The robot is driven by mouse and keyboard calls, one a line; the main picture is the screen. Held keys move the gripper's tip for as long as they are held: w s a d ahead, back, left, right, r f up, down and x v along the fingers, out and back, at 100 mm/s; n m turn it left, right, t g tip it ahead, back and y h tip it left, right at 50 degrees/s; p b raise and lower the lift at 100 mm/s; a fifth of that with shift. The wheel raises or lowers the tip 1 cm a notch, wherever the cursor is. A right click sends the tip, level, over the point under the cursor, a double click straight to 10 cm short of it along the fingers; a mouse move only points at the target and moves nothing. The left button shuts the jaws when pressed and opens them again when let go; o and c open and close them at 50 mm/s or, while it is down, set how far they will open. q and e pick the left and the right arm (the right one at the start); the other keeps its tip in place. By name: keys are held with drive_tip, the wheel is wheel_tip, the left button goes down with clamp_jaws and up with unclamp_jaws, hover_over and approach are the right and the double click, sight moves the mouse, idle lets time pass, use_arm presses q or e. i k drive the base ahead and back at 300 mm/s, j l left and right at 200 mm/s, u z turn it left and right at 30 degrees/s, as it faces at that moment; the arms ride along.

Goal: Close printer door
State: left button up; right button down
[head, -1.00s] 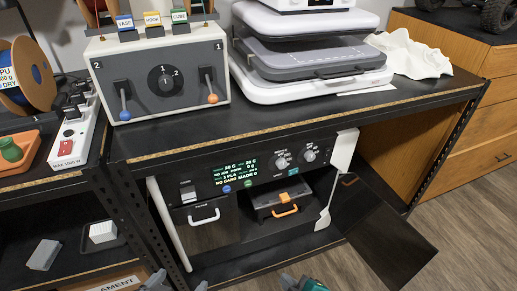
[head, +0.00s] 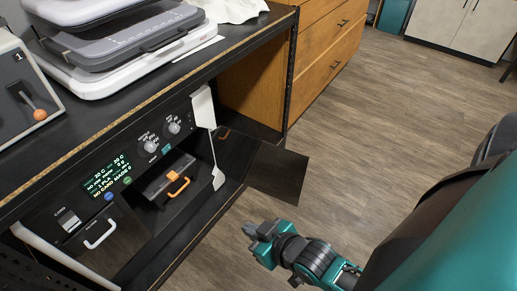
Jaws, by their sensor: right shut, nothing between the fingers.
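The printer (head: 135,165) sits on the lower shelf under the bench, with a lit display and knobs on its front. Its dark see-through door (head: 262,168) stands swung open on the right side of the opening, sticking out over the floor. Inside the opening is an orange handle (head: 179,187). My right gripper (head: 252,234) is shut and empty, over the floor in front of the printer and below the door, apart from it. My left gripper is not in view.
A filter drawer with a white handle (head: 100,234) is left of the opening. The bench top (head: 150,85) overhangs the printer. A wooden drawer cabinet (head: 322,45) stands beyond the door. The wood floor (head: 400,110) to the right is clear.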

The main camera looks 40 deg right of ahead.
sight(277, 172)
drive_tip(key=k+j+u, duration=0.1)
drive_tip(key=k+u, duration=0.2)
drive_tip(key=k, duration=0.3)
drive_tip(key=l+u, duration=0.2)
drive_tip(key=u, duration=1.15)
drive_tip(key=k+l, duration=0.15)
drive_tip(key=l, duration=0.3)
drive_tip(key=k+l, duration=0.15)
drive_tip(key=l, duration=0.3)
drive_tip(key=k+l, duration=0.15)
drive_tip(key=l, duration=0.3)
drive_tip(key=k+l, duration=0.15)
drive_tip(key=l, duration=0.3)
drive_tip(key=k+l, duration=0.1)
drive_tip(key=l, duration=0.35)
drive_tip(key=k+l, duration=0.15)
drive_tip(key=l, duration=0.3)
drive_tip(key=k+l, duration=0.15)
drive_tip(key=l, duration=0.25)
drive_tip(key=k+l, duration=0.15)
drive_tip(key=l, duration=1.05)
drive_tip(key=i, duration=0.25)
